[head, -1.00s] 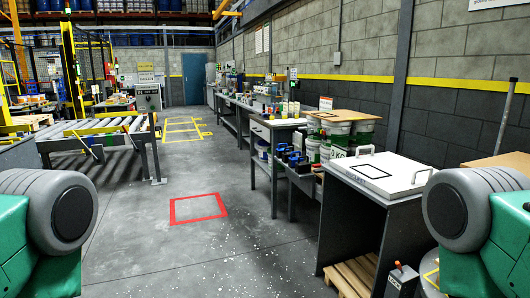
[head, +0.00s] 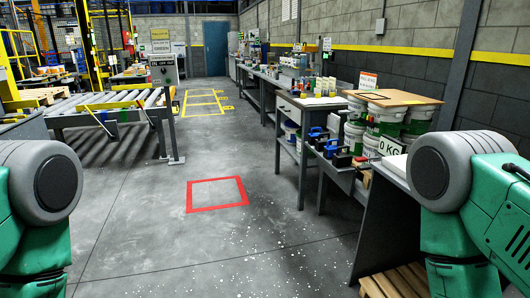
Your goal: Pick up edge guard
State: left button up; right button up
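I cannot make out an edge guard for sure in the head view. Several white and green pails (head: 384,148) stand on the right, with a flat brown board (head: 393,98) on top of them. Blue and dark hand tools (head: 330,146) sit on a low shelf just left of the pails. Only the upper parts of my two arms show, at the lower left and lower right edges. Neither gripper is in the picture, so I cannot see what they hold.
A red floor square (head: 217,208) lies empty ahead. A roller conveyor (head: 112,106) stands at the left. A long workbench (head: 296,97) runs along the right wall. A white-topped stand (head: 397,166) is partly hidden by my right arm, with a wooden pallet (head: 395,284) below. The middle floor is clear.

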aim_at(312, 134)
jog(key=i, duration=2.1)
